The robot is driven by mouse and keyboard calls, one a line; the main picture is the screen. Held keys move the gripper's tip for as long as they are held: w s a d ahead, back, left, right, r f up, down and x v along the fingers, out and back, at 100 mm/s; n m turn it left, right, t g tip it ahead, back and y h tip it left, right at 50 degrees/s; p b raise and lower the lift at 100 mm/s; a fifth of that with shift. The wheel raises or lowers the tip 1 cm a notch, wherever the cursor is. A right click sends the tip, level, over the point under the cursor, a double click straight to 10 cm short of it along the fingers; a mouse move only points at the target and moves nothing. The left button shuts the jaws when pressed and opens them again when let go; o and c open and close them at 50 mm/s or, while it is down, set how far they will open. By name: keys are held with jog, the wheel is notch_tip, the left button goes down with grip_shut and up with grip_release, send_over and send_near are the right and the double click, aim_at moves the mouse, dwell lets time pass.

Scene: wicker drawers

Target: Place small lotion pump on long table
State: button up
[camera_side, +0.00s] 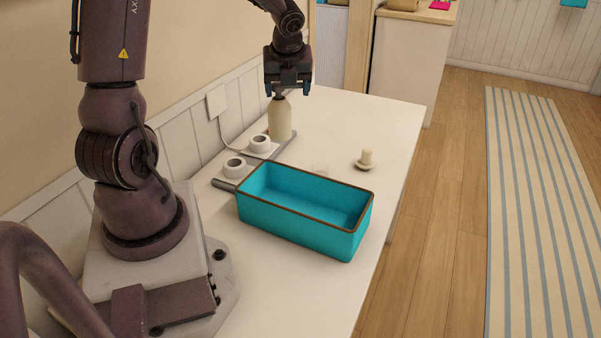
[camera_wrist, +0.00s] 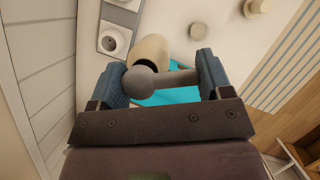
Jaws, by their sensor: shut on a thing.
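The small lotion pump (camera_side: 280,122) is a cream bottle with a dark grey pump head. In the side view it is upright at the far part of the long white table (camera_side: 385,120), close to the wall. I cannot tell whether its base touches the table. My gripper (camera_side: 288,90) is directly above it, pointing down, shut on the pump head. In the wrist view the grey pump head (camera_wrist: 146,82) lies between the fingers of my gripper (camera_wrist: 163,78), and the cream body (camera_wrist: 150,50) shows beyond it.
A teal bin (camera_side: 300,235) with a brown rim stands on the table nearer the camera. A grey strip with two round white sockets (camera_side: 260,143) lies by the wall, with a cable to a wall outlet (camera_side: 216,102). A small cream knobbed object (camera_side: 367,158) stands near the table's right edge.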

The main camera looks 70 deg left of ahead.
jog(key=w+a+f+m+t+h, duration=0.1)
jog(key=w+a+f+m+t, duration=0.1)
jog(key=w+a+f+m, duration=0.4)
jog(key=shift+w+a+f, duration=2.45)
jog(key=shift+w+f, duration=1)
jog(key=shift+w, duration=0.05)
jog(key=shift+f, duration=0.15)
jog(key=o, duration=1.3)
jog(key=v, duration=1.2)
jog(key=shift+a, duration=0.1)
